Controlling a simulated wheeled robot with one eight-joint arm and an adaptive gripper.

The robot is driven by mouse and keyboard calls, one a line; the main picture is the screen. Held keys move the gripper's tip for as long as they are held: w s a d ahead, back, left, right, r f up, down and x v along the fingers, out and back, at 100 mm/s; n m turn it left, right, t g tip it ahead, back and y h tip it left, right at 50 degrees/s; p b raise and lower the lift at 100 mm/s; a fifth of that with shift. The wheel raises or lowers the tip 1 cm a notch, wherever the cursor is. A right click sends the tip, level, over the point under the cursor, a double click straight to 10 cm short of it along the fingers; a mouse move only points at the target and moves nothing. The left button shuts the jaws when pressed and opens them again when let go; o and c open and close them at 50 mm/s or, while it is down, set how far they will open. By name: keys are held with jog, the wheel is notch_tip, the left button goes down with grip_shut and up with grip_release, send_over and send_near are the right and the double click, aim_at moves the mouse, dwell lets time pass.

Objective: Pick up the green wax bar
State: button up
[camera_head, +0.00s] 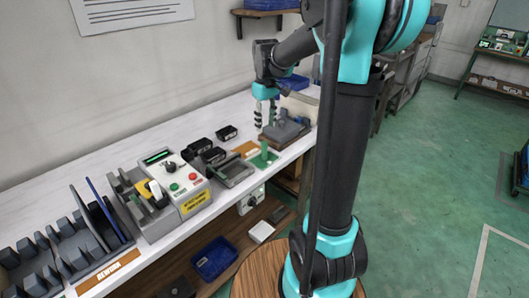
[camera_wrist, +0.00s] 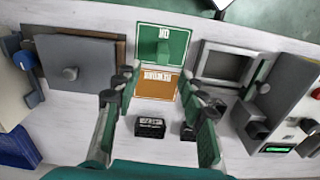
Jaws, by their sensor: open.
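The green wax bar (camera_head: 264,149) stands upright on the green panel, near the front edge of the bench in the head view. In the wrist view a green block (camera_wrist: 164,47), which looks like the same bar, is on the green panel marked OK (camera_wrist: 177,37), beyond my fingertips. An orange-brown REWORK panel (camera_wrist: 156,86) adjoins it. My gripper (camera_head: 265,118) hangs above the bench, behind the bar and apart from it. In the wrist view my gripper (camera_wrist: 158,78) has its fingers spread wide with nothing between them.
A grey block with a knob (camera_wrist: 80,65) sits on a brown board on one side of the panels. A grey frame (camera_wrist: 228,65) lies on the other. Small black boxes (camera_wrist: 150,127) lie under my fingers. A control box (camera_head: 180,185) and slotted racks (camera_head: 75,240) stand further left.

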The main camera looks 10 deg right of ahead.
aim_at(264, 152)
notch_tip(264, 152, down, 8)
jog(key=shift+f, duration=0.1)
jog(key=shift+a+f, duration=0.15)
jog(key=shift+f, duration=1.2)
jog(key=shift+a+f, duration=0.1)
jog(key=shift+f, duration=1.2)
jog(key=shift+c, duration=0.4)
grip_shut()
